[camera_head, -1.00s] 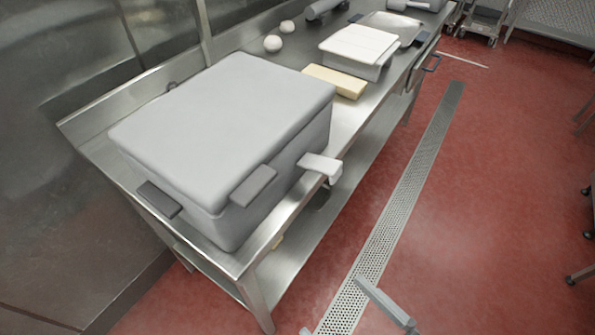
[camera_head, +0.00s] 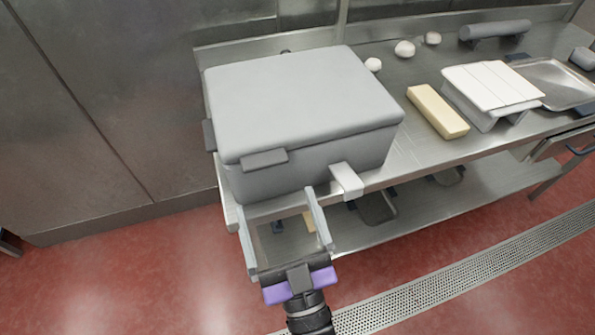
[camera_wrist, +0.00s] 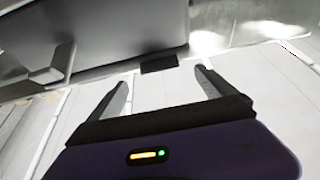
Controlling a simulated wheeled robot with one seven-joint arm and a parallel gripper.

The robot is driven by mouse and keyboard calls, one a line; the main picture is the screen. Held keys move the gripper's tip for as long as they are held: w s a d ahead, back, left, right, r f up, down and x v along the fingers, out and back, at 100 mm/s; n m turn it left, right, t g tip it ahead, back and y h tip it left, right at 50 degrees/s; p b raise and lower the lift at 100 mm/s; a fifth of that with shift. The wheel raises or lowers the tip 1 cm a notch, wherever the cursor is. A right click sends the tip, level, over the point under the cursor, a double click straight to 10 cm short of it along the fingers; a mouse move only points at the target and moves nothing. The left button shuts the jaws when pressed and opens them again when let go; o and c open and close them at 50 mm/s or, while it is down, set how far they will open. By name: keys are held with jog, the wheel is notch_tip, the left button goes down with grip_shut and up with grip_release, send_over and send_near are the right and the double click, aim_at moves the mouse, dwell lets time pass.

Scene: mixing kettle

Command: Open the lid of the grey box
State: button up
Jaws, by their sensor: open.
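The grey box (camera_head: 310,165) stands on the left end of the steel table, with its lid (camera_head: 300,95) shut. A dark grey handle (camera_head: 264,160) sticks out from the front of the lid, and another (camera_head: 209,135) shows on the left side. My gripper (camera_head: 279,195) is open and empty, in front of the box and below the lid's front handle, apart from both. In the wrist view my gripper (camera_wrist: 165,78) has its fingers spread, with a dark block (camera_wrist: 159,63), seemingly a handle, beyond them at the grey body's edge.
A yellow block (camera_head: 438,111), a white-topped container (camera_head: 492,85), a tray (camera_head: 555,85) and white balls (camera_head: 404,48) lie to the right. A lower shelf (camera_head: 410,212) runs beneath. The red floor in front is clear.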

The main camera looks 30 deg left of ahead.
aim_at(267, 168)
jog(key=p+x, duration=0.1)
jog(key=x, duration=0.5)
jog(key=shift+w+d, duration=0.1)
jog(key=shift+w+a+r+p, duration=0.15)
jog(key=shift+w+a+p, duration=0.25)
jog(key=shift+a, duration=0.1)
